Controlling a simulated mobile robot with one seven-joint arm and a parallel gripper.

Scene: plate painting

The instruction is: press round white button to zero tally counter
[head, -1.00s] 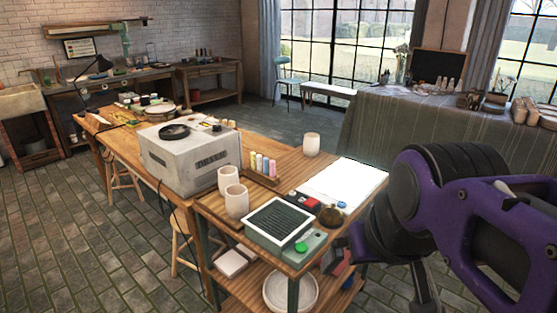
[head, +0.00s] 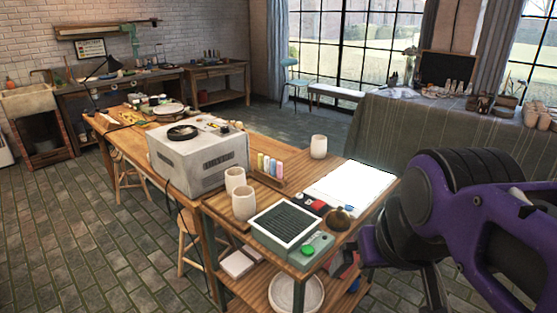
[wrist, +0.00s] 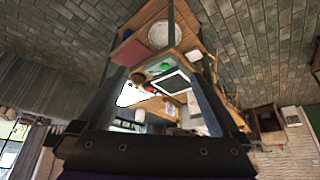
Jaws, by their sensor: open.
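A small dark device with red parts (head: 316,206) lies on the near table, between the grey-green scale-like box and the white sheet. It may be the tally counter, but it is too small to tell, and I cannot make out a round white button. The box (head: 265,243) has a dark ribbed top and a round green button (head: 308,250). My purple arm fills the right of the head view, beyond the table's right edge. My gripper (wrist: 157,77) shows in the wrist view with its two dark fingers spread and nothing between them, pointing towards the table.
Two pale cups (head: 244,204), a third cup (head: 318,147), coloured bottles (head: 270,165) and a large grey machine (head: 197,158) stand on the tables. A brown round object (head: 338,220) sits beside the white sheet (head: 352,187). A lower shelf holds a white plate (head: 296,294).

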